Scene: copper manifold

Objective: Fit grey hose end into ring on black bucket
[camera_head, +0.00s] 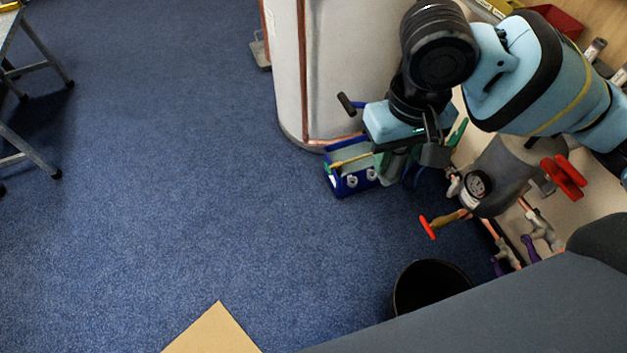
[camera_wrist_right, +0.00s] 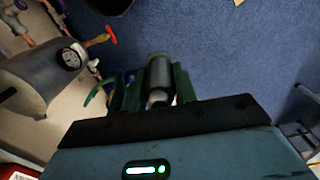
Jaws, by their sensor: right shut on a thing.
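My right gripper (camera_head: 408,165) hangs over the floor beside the manifold, above and left of the bucket in the head view. In the right wrist view its green fingers (camera_wrist_right: 157,90) are shut on the grey hose end (camera_wrist_right: 159,74), a grey cylinder that points away from the wrist. The rest of the hose cannot be made out. The black bucket (camera_head: 432,282) stands on the floor at the lower right, partly hidden by a dark grey surface in front. Its edge also shows at the top of the right wrist view (camera_wrist_right: 108,4). The hose end is apart from it. I cannot make out the ring. My left gripper is not in view.
A blue tool tray (camera_head: 350,187) is on the floor near the white cylinder (camera_head: 335,60). The manifold has a gauge (camera_head: 476,186), red handles (camera_head: 564,177) and copper pipes close to my right arm. Blue carpet (camera_head: 180,170) at the left is free.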

